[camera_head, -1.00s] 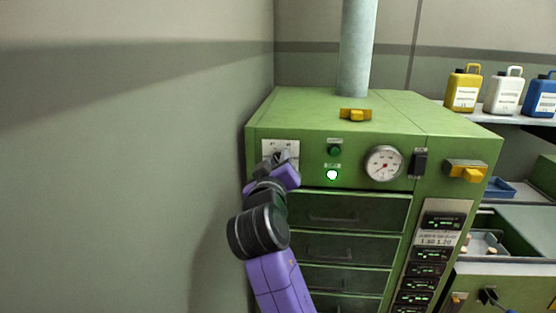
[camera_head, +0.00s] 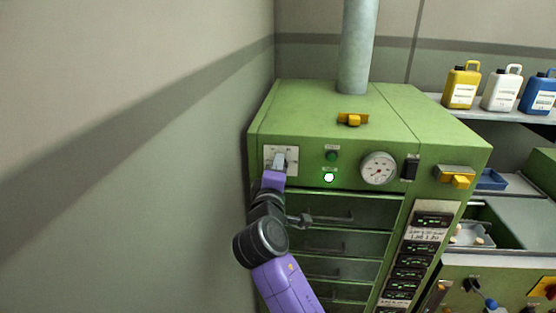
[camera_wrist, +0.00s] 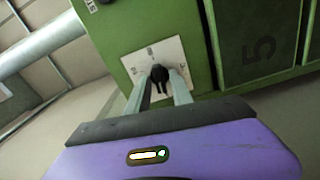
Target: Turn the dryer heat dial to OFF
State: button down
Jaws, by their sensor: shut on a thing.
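The green dryer cabinet (camera_head: 400,115) stands against the wall corner. Its heat dial is a black knob (camera_wrist: 158,74) on a white plate (camera_head: 291,153) at the front's upper left; the plate also shows in the wrist view (camera_wrist: 141,62). My gripper (camera_head: 279,160) is at the plate, with its two fingers (camera_wrist: 160,88) on either side of the knob, shut on it. In the head view my gripper hides the knob. The plate's marks are too small to read, so the setting cannot be told.
Right of the plate are a green button (camera_head: 331,156), a lit lamp (camera_head: 329,177) and a round gauge (camera_head: 379,168). Drawers with handles (camera_head: 335,215) lie below. A wall (camera_head: 130,150) stands close on the left. Jugs (camera_head: 502,89) stand on a shelf at right.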

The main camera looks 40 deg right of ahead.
jog(key=shift+n+p, duration=0.3)
jog(key=shift+n, duration=0.4)
jog(key=c, duration=1.4)
grip_release()
jog(key=shift+c, duration=0.2)
jog(key=shift+a, duration=0.15)
jog(key=b+v, duration=0.2)
jog(key=v, duration=0.5)
jog(key=shift+s+a, duration=0.25)
